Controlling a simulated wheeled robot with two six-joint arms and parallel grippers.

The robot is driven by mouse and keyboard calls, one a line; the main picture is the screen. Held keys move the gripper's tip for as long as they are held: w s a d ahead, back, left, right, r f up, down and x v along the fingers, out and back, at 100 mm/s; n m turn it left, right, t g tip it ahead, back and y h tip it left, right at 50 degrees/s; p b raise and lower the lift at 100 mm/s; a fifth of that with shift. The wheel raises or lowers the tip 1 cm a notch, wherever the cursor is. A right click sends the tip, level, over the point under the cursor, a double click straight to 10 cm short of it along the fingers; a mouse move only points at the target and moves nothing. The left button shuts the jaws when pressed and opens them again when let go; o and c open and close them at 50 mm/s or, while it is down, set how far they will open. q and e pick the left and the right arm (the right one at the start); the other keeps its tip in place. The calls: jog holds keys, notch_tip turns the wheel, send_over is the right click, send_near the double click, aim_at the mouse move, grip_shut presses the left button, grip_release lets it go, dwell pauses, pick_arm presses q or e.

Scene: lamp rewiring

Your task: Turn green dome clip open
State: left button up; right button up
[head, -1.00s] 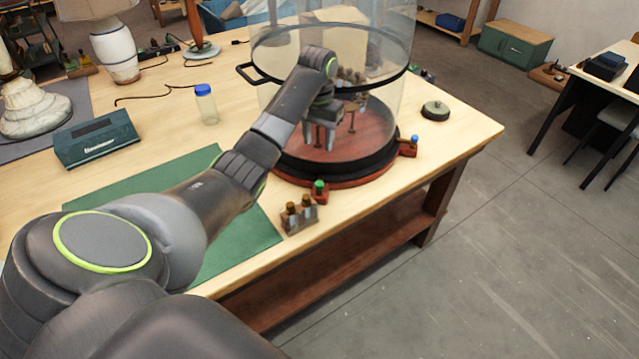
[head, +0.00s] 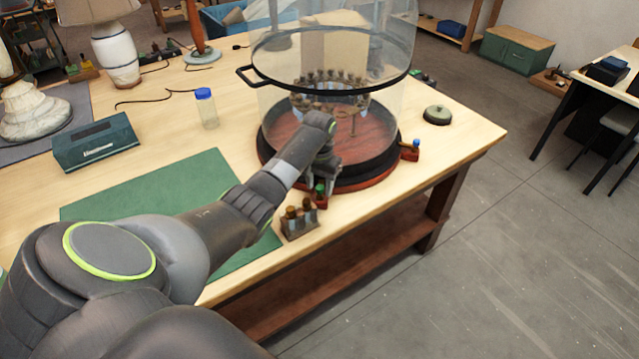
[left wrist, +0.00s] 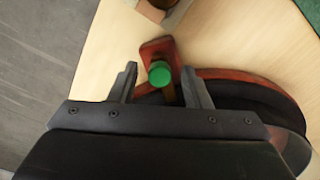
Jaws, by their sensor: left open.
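The green dome clip (head: 320,190) sits at the front edge of the round red base under the glass dome (head: 345,90). In the left wrist view its green knob (left wrist: 160,74) stands on a red tab (left wrist: 157,48). My left gripper (head: 322,180) is low at the front of the dome, just above the clip. In the left wrist view the open jaws (left wrist: 160,85) lie on either side of the green knob, and I see no clear contact. My right gripper is not in view.
A blue-topped clip (head: 415,146) is on the right of the base. A small rack with brown-topped pieces (head: 299,220) stands just in front of the green clip. A green mat (head: 150,195) lies left, and a blue-capped jar (head: 206,107) stands behind it.

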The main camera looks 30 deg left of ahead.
pick_arm(q)
grip_shut()
dwell(0.3)
jog(key=n+p, duration=0.3)
jog(key=shift+r, duration=0.2)
jog(key=n+p, duration=0.3)
jog(key=shift+n, duration=0.3)
jog(key=n+p, duration=0.2)
jog(key=n, duration=0.3)
jog(key=shift+w+d+f, duration=0.1)
jog(key=shift+w, duration=0.05)
jog(key=n+p, duration=0.1)
jog(key=n, duration=0.5)
jog(key=shift+p, duration=0.4)
jog(key=shift+w+n, duration=0.1)
jog(key=shift+n, duration=0.2)
